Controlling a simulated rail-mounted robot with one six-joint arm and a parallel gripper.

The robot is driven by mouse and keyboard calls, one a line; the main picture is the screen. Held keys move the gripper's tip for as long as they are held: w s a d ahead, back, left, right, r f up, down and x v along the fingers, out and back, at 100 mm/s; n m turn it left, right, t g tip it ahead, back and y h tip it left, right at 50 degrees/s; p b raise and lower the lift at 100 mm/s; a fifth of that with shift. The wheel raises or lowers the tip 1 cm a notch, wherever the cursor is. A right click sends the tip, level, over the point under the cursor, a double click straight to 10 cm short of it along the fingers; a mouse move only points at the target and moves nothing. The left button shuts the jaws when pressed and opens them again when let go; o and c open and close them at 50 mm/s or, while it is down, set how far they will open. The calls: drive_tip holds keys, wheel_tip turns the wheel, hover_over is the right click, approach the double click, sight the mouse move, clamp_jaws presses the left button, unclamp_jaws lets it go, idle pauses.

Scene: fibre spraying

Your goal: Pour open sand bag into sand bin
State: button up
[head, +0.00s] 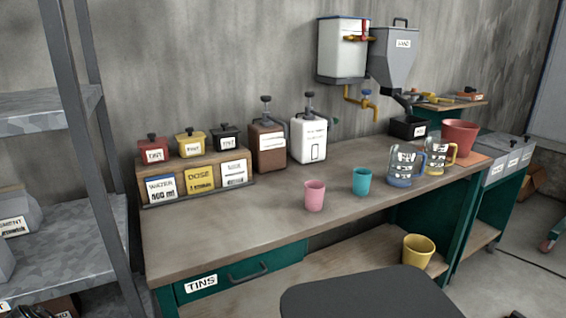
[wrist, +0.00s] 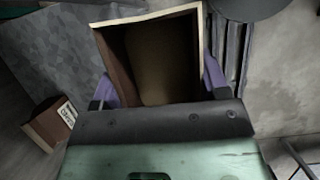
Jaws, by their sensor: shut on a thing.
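In the wrist view, my gripper (wrist: 161,84) has a purple finger on each side of an open bag (wrist: 125,62) and is shut on it. The bag has a pale rim and a dark brown inside, with a tan surface deeper in that may be sand. The mouth of the bag faces the camera. Neither my gripper nor the bag can be made out in the head view. There, a grey hopper (head: 394,62) with a label that seems to read SAND hangs on the wall at the back right. Its spout points down to a black box (head: 408,127) on the bench.
The workbench (head: 240,225) carries a pink cup (head: 314,195), a teal cup (head: 361,181), glass jugs (head: 405,165), pump bottles and labelled tins. A white tank (head: 341,48) hangs beside the hopper. Metal shelving (head: 75,225) stands at the left. The bench's front left is clear.

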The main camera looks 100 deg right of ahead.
wheel_tip(320, 180, up, 34)
drive_tip(key=p, duration=3.1)
drive_tip(key=shift+r, duration=0.15)
